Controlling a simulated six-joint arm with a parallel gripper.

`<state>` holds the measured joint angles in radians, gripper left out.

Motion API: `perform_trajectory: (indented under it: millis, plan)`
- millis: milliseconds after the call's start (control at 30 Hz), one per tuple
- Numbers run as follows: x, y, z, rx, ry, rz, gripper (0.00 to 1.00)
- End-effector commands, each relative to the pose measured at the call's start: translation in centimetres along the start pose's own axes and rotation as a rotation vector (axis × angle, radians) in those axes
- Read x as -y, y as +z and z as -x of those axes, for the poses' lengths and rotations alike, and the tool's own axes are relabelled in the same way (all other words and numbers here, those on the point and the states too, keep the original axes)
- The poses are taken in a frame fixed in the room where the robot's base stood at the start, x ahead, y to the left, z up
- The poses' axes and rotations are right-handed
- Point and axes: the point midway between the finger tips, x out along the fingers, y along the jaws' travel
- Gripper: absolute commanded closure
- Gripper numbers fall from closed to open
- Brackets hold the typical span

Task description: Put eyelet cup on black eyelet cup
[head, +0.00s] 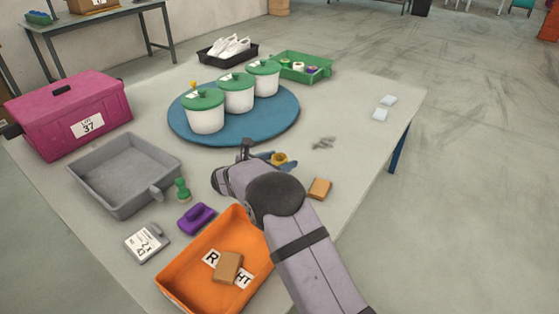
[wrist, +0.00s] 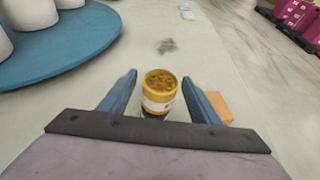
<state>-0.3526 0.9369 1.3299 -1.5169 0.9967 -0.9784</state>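A yellow eyelet cup (wrist: 160,84) with a white band is full of small brassy eyelets and stands upright between my fingers in the wrist view. A dark part (wrist: 152,115) shows just under it; I cannot tell if this is the black eyelet cup or the cup's own base. My gripper (wrist: 159,88) has its blue fingers apart, with a narrow gap on each side of the cup. In the head view the yellow cup (head: 279,159) shows beside my gripper (head: 276,158), low over the table. My wrist hides what is below it.
Three white pots with green lids (head: 236,92) stand on a blue round mat (head: 255,131) close behind. A brown block (head: 319,188) lies right of the gripper. An orange bin (head: 190,277) is in front. Grey scraps (head: 323,143) lie behind; the table's right side is mostly clear.

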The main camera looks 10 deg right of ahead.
Motion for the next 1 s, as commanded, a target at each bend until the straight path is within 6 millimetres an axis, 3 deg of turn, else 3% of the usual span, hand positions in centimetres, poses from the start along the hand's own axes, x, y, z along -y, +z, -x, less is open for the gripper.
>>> perform_trajectory:
  millis: [367, 467, 1000]
  plan:
    - [0.0, 0.5, 0.2, 0.001, 0.0, -0.001, 0.43]
    - [-0.1, 0.4, 1.0, 0.0, 0.002, 0.0, 0.43]
    - [-0.1, 0.4, 9.9, 0.0, 0.003, 0.0, 0.43]
